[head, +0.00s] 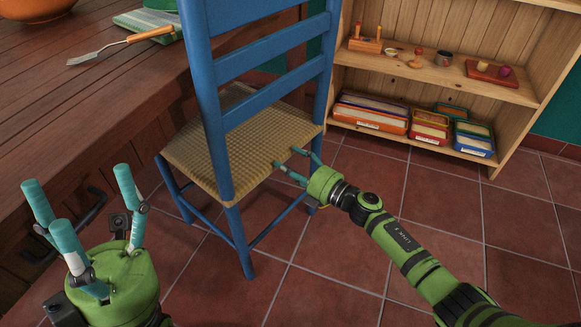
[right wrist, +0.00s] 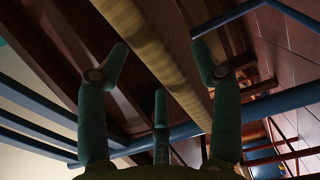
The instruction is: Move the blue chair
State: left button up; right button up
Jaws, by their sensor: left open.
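The blue chair (head: 222,140) stands upright on the tiled floor beside the wooden table, with a blue slatted back and a woven tan seat (head: 185,150). My right gripper (head: 294,160) is at the right side of the seat, its fingers spread. In the right wrist view the tan seat edge (right wrist: 160,55) runs between the spread fingers (right wrist: 160,65), and blue chair bars show around them. Whether any finger touches the seat cannot be told. My left gripper (head: 74,205) is open and empty at the lower left, in front of the table and apart from the chair.
The wooden table (head: 60,110) fills the left side, with a fork (head: 120,45), a green cloth (head: 150,22) and an orange bowl (head: 35,8) on it. A wooden shelf (head: 500,110) with books and small items stands behind right. Floor tiles (head: 330,250) are clear in front.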

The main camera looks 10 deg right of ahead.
jog(key=shift+w+a+f, duration=0.25)
jog(key=shift+w+a, duration=0.2)
jog(key=shift+w+a+r, duration=0.1)
jog(key=shift+w+a, duration=0.1)
jog(key=shift+a, duration=0.05)
grip_shut()
grip_release()
jog(key=shift+d, duration=0.1)
